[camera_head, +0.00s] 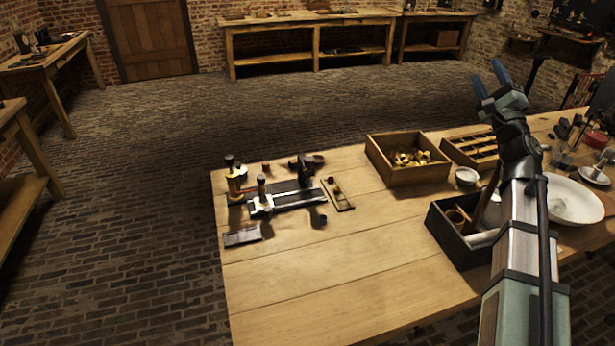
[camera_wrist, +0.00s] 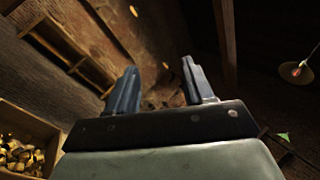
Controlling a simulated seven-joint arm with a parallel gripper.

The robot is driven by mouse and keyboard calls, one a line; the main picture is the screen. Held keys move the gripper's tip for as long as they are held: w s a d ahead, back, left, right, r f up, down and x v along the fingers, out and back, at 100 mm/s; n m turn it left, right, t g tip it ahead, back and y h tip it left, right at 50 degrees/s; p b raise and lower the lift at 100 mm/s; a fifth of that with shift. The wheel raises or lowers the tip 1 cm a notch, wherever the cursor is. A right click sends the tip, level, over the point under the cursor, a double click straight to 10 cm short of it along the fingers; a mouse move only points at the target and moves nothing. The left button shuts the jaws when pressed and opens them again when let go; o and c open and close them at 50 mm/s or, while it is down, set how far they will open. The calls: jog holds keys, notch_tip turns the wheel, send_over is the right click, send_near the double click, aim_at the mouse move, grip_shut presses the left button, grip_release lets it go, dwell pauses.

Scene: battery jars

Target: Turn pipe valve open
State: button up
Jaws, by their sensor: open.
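My gripper (camera_head: 488,80) is raised at the right of the head view, well above the table, with its two blue fingers apart and nothing between them. In the wrist view my gripper (camera_wrist: 158,76) also shows open and empty. I cannot make out a pipe valve for certain in either view. A small apparatus (camera_head: 288,199) with dark rails and short upright posts, one of them yellow and black, stands on the left part of the table. My gripper is far to the right of it and touches nothing.
On the wooden table (camera_head: 330,275), a box of brass pieces (camera_head: 393,174) stands near the middle. A sectioned tray (camera_head: 470,150), a dark box (camera_head: 450,240) and a white bowl (camera_head: 585,205) are near my arm. The table's front left is clear.

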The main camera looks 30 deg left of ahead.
jog(key=s+a+f+n+g+h, duration=0.1)
jog(key=a+f+n, duration=0.1)
jog(key=a+f, duration=0.55)
jog(key=s+a+f+n+g+h, duration=0.15)
jog(key=a+f, duration=0.35)
jog(key=a, duration=0.5)
jog(key=n+g, duration=0.2)
jog(key=n, duration=1.7)
send_near(261, 181)
jog(key=shift+h, duration=0.45)
jog(key=x, duration=1.1)
jog(key=shift+a+r, duration=0.2)
jog(key=shift+a, duration=0.15)
jog(key=c, duration=0.9)
jog(key=shift+m, duration=0.25)
